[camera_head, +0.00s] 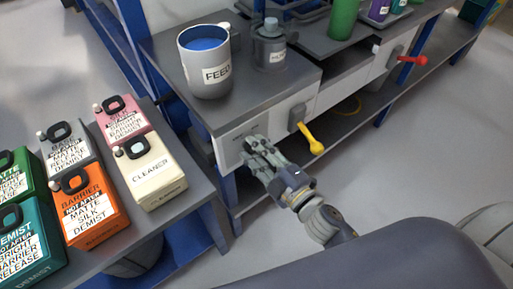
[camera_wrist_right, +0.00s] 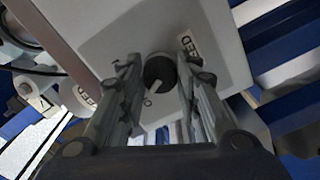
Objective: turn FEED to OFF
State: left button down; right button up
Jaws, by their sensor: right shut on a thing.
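The FEED knob (camera_wrist_right: 160,70) is a round dark dial with a light pointer on a grey panel (camera_wrist_right: 110,42). In the right wrist view the pointer slants down and left, close to a small round mark. My left gripper is not in view.
A yellow lever (camera_head: 312,140) sticks out of the panel to the right, with a red lever (camera_head: 411,60) farther along. Several labelled jugs, including the white CLEANER jug (camera_head: 155,178), stand on the left bench. The floor (camera_head: 410,150) at the right is clear.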

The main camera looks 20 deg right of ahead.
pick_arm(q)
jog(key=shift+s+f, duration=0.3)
pick_arm(e)
jog(key=shift+n, duration=0.5)
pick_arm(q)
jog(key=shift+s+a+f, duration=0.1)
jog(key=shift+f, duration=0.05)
pick_arm(e)
jog(key=o, duration=1.1)
jog(key=shift+c, duration=0.2)
jog(key=v, duration=1.2)
